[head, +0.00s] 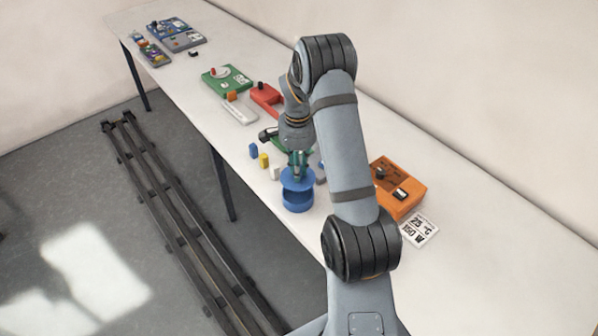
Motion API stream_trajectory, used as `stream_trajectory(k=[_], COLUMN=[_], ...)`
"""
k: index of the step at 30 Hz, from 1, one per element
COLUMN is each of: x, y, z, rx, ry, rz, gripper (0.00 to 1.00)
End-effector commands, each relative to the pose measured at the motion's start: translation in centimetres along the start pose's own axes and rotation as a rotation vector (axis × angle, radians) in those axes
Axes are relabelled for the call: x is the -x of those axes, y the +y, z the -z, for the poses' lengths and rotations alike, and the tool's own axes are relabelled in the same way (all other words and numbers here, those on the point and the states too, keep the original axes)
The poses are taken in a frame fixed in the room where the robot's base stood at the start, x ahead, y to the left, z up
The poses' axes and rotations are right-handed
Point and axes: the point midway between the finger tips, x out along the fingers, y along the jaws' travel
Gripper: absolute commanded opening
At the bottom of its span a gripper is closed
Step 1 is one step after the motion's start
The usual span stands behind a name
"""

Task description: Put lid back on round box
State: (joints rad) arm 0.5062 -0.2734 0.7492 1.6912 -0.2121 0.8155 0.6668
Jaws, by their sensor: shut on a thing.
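The round blue box (297,203) stands upright on the white table near its front edge. Its blue lid (297,181) is above it, held in my gripper (298,170). The lid looks roughly level and over the box opening, with dark box interior showing below it. My gripper points down and is shut on the lid. I cannot tell whether the lid touches the back of the rim. The knob or grip point is hidden by the fingers.
An orange box (402,190) and a printed card (419,229) lie to the right. Small blue (253,151), yellow (264,160) and white (275,172) pieces stand left of the box. Red (265,97) and green (227,80) items lie farther back. The table's right end is clear.

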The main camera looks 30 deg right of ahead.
Motion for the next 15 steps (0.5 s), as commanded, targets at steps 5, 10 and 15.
stream_trajectory(k=[5, 10, 15], x=[-1.5, -3.3, -5.1], y=[0.0, 0.0, 0.0], z=[0.0, -0.1, -0.1], rx=[-0.001, 0.0, -0.001], ry=[-0.001, -0.001, 0.0], rz=[0.0, -0.001, 0.0], gripper=[0.0, 0.0, 0.0])
